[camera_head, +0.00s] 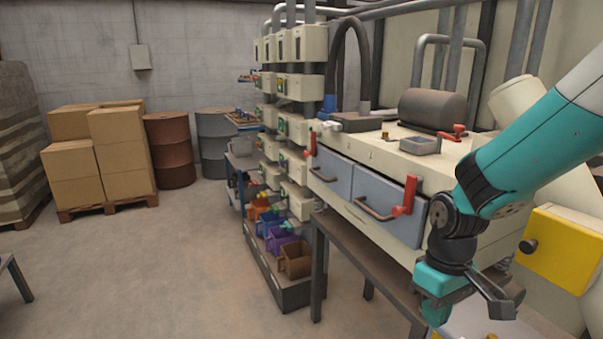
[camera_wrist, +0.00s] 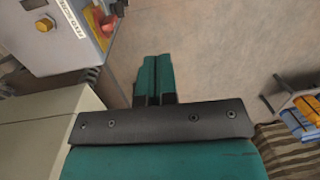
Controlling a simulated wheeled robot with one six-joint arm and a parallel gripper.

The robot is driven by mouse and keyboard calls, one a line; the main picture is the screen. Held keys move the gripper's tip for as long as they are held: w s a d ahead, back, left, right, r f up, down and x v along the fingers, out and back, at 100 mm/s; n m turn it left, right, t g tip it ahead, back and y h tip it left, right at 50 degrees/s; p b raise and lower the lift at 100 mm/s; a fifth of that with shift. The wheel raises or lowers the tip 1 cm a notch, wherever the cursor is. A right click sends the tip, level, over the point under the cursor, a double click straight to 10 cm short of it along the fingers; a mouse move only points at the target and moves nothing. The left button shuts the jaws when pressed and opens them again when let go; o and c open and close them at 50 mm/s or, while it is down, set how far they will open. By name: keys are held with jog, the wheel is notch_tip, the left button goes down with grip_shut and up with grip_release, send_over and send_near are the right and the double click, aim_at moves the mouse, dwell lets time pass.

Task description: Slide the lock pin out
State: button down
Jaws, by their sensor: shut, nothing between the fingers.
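My gripper (camera_head: 436,313) hangs at the lower right in the head view, in front of the bench. In the wrist view its two teal fingers (camera_wrist: 153,72) lie side by side, shut and empty, over bare floor. I cannot make out for sure which part is the lock pin. In the wrist view a grey panel with a white label carries a brass hex-shaped part (camera_wrist: 45,24) and a red part (camera_wrist: 108,23), both left of the fingers and apart from them. In the head view a yellow box (camera_head: 568,250) with a dark knob (camera_head: 528,246) stands right of my gripper.
A cream cabinet with grey drawers (camera_head: 378,188) and red latches (camera_head: 408,196) stands behind my gripper. Colored bins (camera_head: 294,258) sit on a low rack. Cartons (camera_head: 120,150) and drums (camera_head: 170,150) stand at the back left. The floor (camera_head: 150,265) at left is open.

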jog(key=s+a+r+n+t+y, duration=0.1)
jog(key=s+a+r+y, duration=0.1)
jog(key=s+a+r, duration=0.4)
jog(key=s+a+r+n+y, duration=0.1)
jog(key=s+a+r+y, duration=0.15)
jog(key=s+r, duration=0.6)
jog(key=w+d+f+m+h+b, duration=0.15)
jog(key=w+d+f+h, duration=0.4)
jog(key=w+f, duration=0.75)
jog(key=w+d+f+g+h, duration=0.1)
jog(key=w+d+f+g, duration=0.3)
jog(key=d+f, duration=0.65)
jog(key=s+d+f+t+p, duration=0.1)
jog(key=s+f+p, duration=0.2)
jog(key=f, duration=0.9)
jog(key=shift+s+d+m, duration=0.25)
jog(key=shift+s+m, duration=0.2)
jog(key=shift+s, duration=0.45)
jog(key=shift+f, duration=0.1)
